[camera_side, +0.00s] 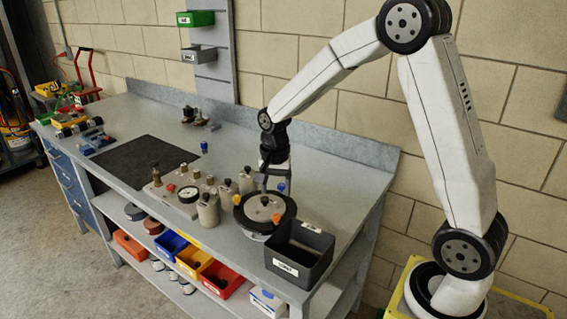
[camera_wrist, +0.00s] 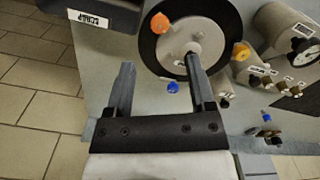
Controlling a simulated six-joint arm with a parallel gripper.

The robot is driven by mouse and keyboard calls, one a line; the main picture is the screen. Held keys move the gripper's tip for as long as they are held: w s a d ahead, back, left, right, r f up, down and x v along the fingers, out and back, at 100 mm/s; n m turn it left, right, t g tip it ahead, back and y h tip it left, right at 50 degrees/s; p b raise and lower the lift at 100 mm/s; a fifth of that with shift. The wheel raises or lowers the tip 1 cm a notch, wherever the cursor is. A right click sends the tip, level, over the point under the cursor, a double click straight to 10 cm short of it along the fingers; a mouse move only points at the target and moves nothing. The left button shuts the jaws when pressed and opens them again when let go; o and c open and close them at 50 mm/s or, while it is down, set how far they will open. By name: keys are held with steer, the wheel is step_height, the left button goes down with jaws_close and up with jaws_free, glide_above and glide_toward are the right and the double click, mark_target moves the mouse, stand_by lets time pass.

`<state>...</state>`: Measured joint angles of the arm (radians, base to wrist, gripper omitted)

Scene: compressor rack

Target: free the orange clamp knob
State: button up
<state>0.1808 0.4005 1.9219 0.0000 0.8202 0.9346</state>
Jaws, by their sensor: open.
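The orange clamp knob (camera_side: 276,218) sits on the rim of a round black-ringed vessel (camera_side: 264,227) with a grey lid, on the side nearest the dark bin. In the wrist view the orange knob (camera_wrist: 160,22) shows at the top, beyond my fingertips and apart from them. My gripper (camera_side: 276,180) is above the far side of the vessel, pointing down. In the wrist view my gripper (camera_wrist: 160,66) is open and empty, its right finger overlapping the lid's edge. A yellow knob (camera_wrist: 240,50) and a blue knob (camera_wrist: 172,87) are also at the rim.
A dark grey labelled bin (camera_side: 300,252) stands at the bench's front right. Grey canisters (camera_side: 208,209) and a gauge (camera_side: 188,194) crowd the vessel's left. A dark mat (camera_side: 145,163) lies farther left. The bench behind the vessel is mostly clear.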

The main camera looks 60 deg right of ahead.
mark_target(276, 215)
steer(key=shift+f, duration=0.15)
steer(key=shift+f, duration=3.75)
jaws_close()
